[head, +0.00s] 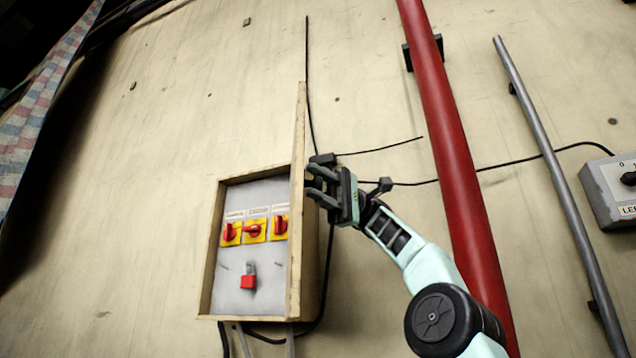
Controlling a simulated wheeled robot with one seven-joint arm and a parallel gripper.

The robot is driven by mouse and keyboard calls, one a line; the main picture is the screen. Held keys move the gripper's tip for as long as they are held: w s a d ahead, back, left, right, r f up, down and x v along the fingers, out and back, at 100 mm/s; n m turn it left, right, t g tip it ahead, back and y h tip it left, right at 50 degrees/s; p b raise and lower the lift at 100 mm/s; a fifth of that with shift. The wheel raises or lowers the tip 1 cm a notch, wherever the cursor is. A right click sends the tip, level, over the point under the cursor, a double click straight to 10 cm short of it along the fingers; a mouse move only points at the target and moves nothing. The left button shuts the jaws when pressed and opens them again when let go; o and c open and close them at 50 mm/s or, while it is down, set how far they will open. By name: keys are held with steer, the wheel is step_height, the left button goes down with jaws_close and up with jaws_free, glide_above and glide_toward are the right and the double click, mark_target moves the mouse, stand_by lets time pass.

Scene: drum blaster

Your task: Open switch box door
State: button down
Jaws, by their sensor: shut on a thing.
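The switch box (207,262) is a shallow wooden-framed box on the wall, left of centre. Its door (298,200) stands open at the right side, seen almost edge-on, as a tall narrow wooden panel. Inside, a grey panel (270,193) carries red rotary switches on yellow plates (255,230) and a red padlock-like piece (248,281) below. My gripper (314,186) is at the door's right side, its dark fingers pointing left and shut on the door. The exact part held is hard to make out.
A thick red pipe (448,150) and a thin grey pipe (555,170) run down the wall on the right. A grey control box (607,190) is at the right edge. Black cables cross the wall. A checked cloth (38,100) hangs at the far left.

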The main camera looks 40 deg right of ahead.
steer(key=c, duration=1.1)
jaws_free()
steer(key=shift+d, duration=0.1)
steer(key=w+d+p, duration=0.2)
steer(key=d+p, duration=0.7)
steer(key=d, duration=0.2)
steer(key=shift+d, duration=0.35)
